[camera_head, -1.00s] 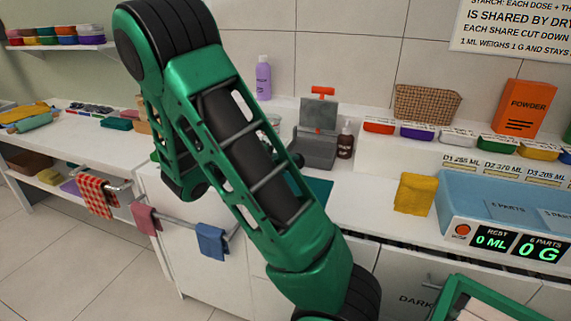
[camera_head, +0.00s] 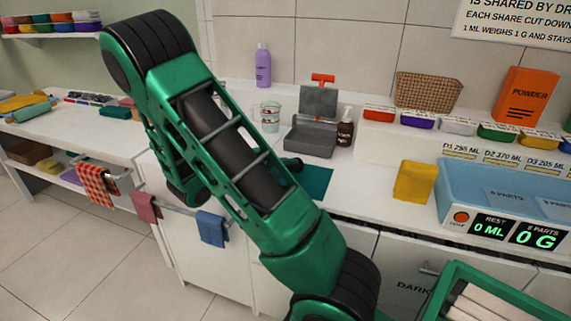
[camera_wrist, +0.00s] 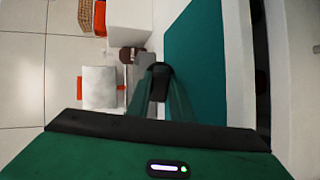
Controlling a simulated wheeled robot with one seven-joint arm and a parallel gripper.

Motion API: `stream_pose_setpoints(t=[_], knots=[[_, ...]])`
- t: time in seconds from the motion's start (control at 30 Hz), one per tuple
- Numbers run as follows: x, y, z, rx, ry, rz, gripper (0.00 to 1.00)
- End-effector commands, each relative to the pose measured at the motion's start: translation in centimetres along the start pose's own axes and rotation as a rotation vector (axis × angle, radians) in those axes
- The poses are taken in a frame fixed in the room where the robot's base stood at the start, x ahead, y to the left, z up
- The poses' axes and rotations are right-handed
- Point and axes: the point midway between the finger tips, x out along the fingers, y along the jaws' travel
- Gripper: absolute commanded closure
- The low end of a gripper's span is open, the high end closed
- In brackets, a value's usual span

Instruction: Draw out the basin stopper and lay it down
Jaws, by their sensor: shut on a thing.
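My gripper (camera_wrist: 160,92) has its two green fingers closed together on a small dark piece (camera_wrist: 160,76) at their tips. The piece is too dark and small for me to tell whether it is the basin stopper. It appears close to the teal mat (camera_wrist: 195,70), on the side towards the grey open-lidded box. In the head view my arm hides most of the gripper. A dark end (camera_head: 292,163) shows beside the teal mat (camera_head: 317,182). The blue basin (camera_head: 455,195) stands at the right of the counter. I see no stopper in it.
The grey box (camera_head: 308,141) with a red-handled lid, a brown bottle (camera_head: 345,128), a glass cup (camera_head: 270,117) and a purple bottle (camera_head: 263,66) stand behind. A green crate (camera_head: 455,277) is at lower right.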

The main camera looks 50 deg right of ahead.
Motion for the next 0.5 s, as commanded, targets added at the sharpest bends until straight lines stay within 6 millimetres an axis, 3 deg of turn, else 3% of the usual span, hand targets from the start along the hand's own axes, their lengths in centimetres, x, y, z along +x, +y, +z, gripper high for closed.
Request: stream_pose_setpoints(t=[0.37,0.4,0.5], knots=[[0.08,-0.26,0.0,0.0,0.0,0.001,1.0],[0.08,-0.25,0.0,0.0,0.0,0.001,0.76],[0.08,-0.25,0.0,0.0,0.0,0.001,0.59]])
